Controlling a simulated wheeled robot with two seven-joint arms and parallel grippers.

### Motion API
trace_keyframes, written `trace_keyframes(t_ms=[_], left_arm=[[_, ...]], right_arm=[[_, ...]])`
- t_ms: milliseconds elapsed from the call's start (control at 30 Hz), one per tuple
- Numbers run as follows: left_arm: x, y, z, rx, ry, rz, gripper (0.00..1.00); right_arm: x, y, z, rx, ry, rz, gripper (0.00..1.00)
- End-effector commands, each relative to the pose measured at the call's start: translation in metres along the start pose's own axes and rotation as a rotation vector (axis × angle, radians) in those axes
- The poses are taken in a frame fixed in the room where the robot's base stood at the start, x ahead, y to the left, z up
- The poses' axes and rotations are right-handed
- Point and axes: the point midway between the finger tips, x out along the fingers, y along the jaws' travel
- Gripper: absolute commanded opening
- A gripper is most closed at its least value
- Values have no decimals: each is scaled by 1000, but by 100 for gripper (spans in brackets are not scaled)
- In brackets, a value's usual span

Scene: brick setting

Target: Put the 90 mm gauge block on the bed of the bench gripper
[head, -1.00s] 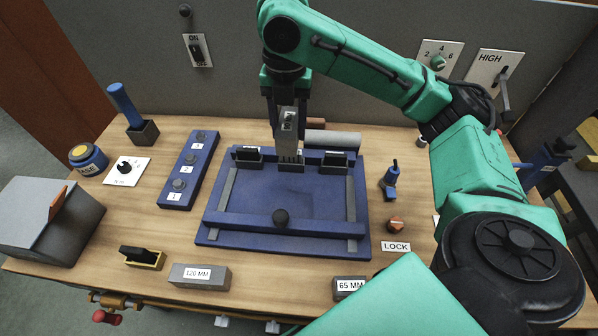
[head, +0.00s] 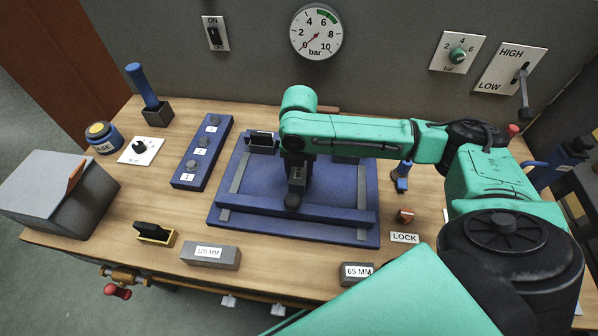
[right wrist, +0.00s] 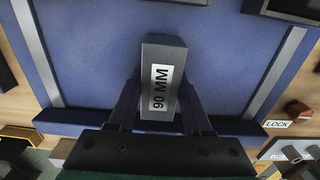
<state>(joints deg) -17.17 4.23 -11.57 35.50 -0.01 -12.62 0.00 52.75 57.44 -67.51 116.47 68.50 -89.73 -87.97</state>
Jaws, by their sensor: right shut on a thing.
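The 90 mm gauge block (right wrist: 162,82), a grey bar with a white label, is held between the fingers of my right gripper (right wrist: 160,112) in the right wrist view. The arm hides part of the bed's back. I cannot tell whether the block touches the bed. My left gripper is out of view.
A 120 mm block (head: 211,255) and a 65 mm block (head: 356,273) lie along the table's front. A blue button strip (head: 203,152) stands left of the bed. A red knob (head: 405,216) by the LOCK label and a small blue lever (head: 402,177) stand right.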

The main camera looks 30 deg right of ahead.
Motion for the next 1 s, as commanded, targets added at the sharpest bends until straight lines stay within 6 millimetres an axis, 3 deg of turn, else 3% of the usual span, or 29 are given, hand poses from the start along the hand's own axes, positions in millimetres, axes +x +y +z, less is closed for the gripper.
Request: trace_keyframes(t_ms=[133,167,233,633,767,1000], left_arm=[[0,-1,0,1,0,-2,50],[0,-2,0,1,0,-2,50],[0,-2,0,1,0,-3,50],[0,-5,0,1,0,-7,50],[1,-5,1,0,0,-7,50],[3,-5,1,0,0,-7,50]], right_arm=[[1,0,0,0,0,0,0],[1,0,0,0,1,0,54],[1,0,0,0,0,0,80],[-7,0,0,1,0,1,80],[-34,1,1,-1,-3,3,80],[-98,1,1,1,-2,3,80]])
